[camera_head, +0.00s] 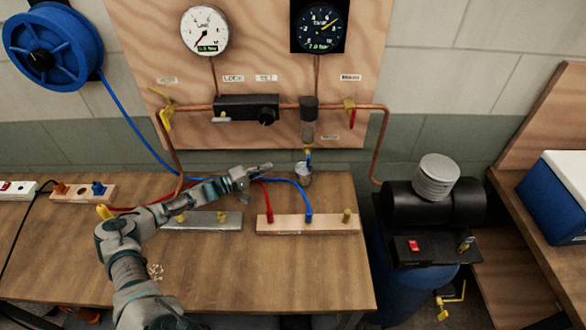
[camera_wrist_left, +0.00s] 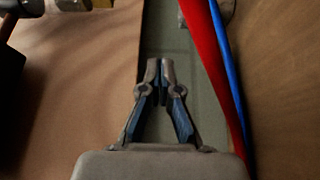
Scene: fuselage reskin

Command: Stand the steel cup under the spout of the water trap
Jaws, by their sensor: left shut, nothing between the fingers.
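The small steel cup (camera_head: 304,178) stands at the back edge of the workbench, below the water trap (camera_head: 308,122). The trap is a dark-topped clear bowl on the copper pipe, with a yellow and blue spout (camera_head: 308,153) at its bottom. The spout's lower end overlaps the cup's rim in the head view. My left gripper (camera_head: 268,167) is just left of the cup, apart from it, shut and empty. Its closed fingertips (camera_wrist_left: 160,68) show in the left wrist view. My right gripper is not in view.
Red hose (camera_head: 268,200) and blue hose (camera_head: 288,181) run behind and below my left gripper to a wooden block (camera_head: 320,224). A metal strip (camera_head: 205,222) lies left of it. A black compressor (camera_head: 435,205) stands right.

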